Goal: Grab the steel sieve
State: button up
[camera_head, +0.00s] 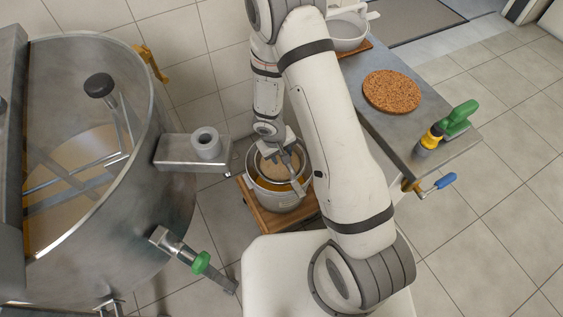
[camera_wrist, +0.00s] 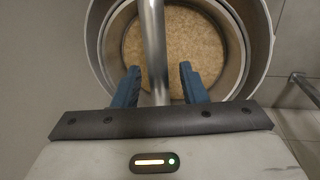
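The steel sieve (camera_head: 271,172) sits in the top of a steel pail (camera_head: 275,197) below my gripper. In the wrist view its round rim (camera_wrist: 238,62) surrounds a tan, grainy surface, and a bright steel bar (camera_wrist: 153,35) runs from the top of the picture down between my fingers. My gripper (camera_wrist: 158,72) is open, with one blue finger on each side of the bar and visible gaps. In the head view my gripper (camera_head: 284,152) is over the pail, partly hiding the sieve. I cannot tell how far down the fingers reach.
The pail stands on a wooden base (camera_head: 257,213). A large steel tank (camera_head: 150,215) with a spout (camera_head: 180,152) and a green-handled valve (camera_head: 200,262) is at left. A grey table (camera_head: 400,128) at right holds a cork mat (camera_head: 391,92), a green-handled tool (camera_head: 458,118) and a pale bowl (camera_head: 345,32).

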jog(key=shift+c, duration=0.6)
grip_shut()
